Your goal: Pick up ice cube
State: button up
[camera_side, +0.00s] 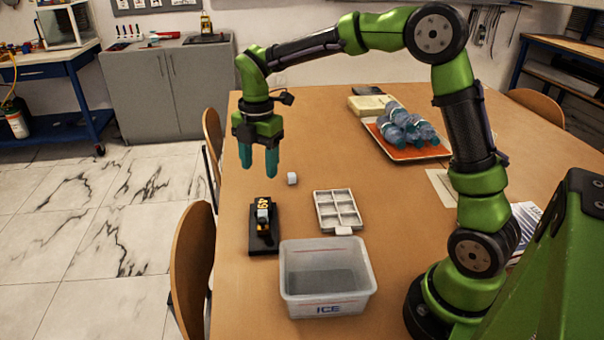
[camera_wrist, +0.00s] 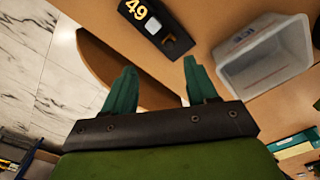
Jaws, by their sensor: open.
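A small white ice cube (camera_side: 292,179) lies on the brown table in the side view, behind the ice tray. My gripper (camera_side: 258,168) hangs above the table to the left of the cube, its two teal fingers pointing down, apart and with nothing between them. In the wrist view my gripper (camera_wrist: 160,66) also shows spread and empty. I cannot pick out the loose cube with certainty in the wrist view.
A white compartment tray (camera_side: 338,210) and clear ICE bin (camera_side: 327,305) are nearby. Bottles lie on an orange tray (camera_side: 376,134) farther back.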

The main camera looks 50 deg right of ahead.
aim_at(263, 215)
jog(key=f+n, duration=0.2)
jog(key=f, duration=0.3)
jog(key=f+n, duration=0.2)
jog(key=f, duration=0.3)
jog(key=f+n, duration=0.3)
jog(key=f, duration=0.2)
jog(key=shift+w+d+f, duration=0.1)
jog(key=shift+w+f, duration=0.1)
jog(key=shift+w, duration=0.2)
grip_shut()
